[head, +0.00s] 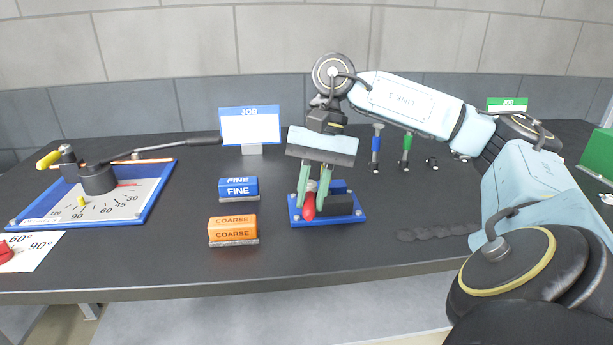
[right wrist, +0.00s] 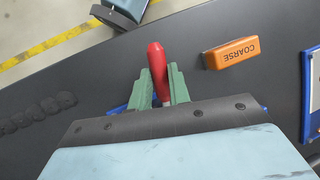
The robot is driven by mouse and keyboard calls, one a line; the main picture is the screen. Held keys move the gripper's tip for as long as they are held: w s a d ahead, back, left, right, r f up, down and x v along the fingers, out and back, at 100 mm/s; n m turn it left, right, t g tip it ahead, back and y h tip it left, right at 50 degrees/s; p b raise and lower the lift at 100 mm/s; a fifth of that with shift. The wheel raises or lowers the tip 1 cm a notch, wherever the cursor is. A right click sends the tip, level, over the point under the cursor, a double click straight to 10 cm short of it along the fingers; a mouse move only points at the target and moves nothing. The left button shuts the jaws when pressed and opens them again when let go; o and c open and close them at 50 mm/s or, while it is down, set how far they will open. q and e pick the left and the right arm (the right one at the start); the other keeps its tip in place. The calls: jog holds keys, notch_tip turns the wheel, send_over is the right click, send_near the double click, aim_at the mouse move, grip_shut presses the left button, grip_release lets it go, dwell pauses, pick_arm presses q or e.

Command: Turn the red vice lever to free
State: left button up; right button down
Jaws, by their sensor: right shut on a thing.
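The red vice lever (head: 309,206) stands at the front of a small vice with a blue base (head: 351,219) and a dark jaw block, in the middle of the table. My right gripper (head: 313,196) comes down over the vice from above, its green fingers on either side of the lever. In the right wrist view the red lever (right wrist: 157,64) sticks out between the two green fingers (right wrist: 158,88), and the gripper is shut on it. The gripper hides part of the vice. My left gripper is not in view.
An orange COARSE block (head: 233,230) and a blue FINE block (head: 238,189) stand left of the vice. A blue-framed angle plate (head: 141,203) with a long black arm lies further left. Blue and green-handled tools (head: 376,150) stand behind right. A dark lumpy strip (head: 437,232) lies right.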

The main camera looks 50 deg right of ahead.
jog(key=shift+s+f+n, duration=0.2)
jog(key=shift+s+n, duration=0.1)
jog(key=shift+s+d+r+n+g, duration=0.15)
jog(key=shift+d+n+g, duration=0.05)
jog(key=shift+n+g, duration=0.35)
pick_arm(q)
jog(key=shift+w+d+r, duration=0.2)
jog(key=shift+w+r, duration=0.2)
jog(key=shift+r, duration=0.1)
pick_arm(e)
jog(key=shift+r+n, duration=0.15)
jog(key=shift+n, duration=0.1)
jog(key=c, duration=1.6)
grip_release()
jog(key=o, duration=0.3)
jog(key=shift+s+r, duration=0.15)
jog(key=shift+s, duration=0.05)
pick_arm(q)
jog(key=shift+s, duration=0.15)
pick_arm(e)
jog(key=shift+w, duration=0.1)
jog(key=shift+d, duration=0.1)
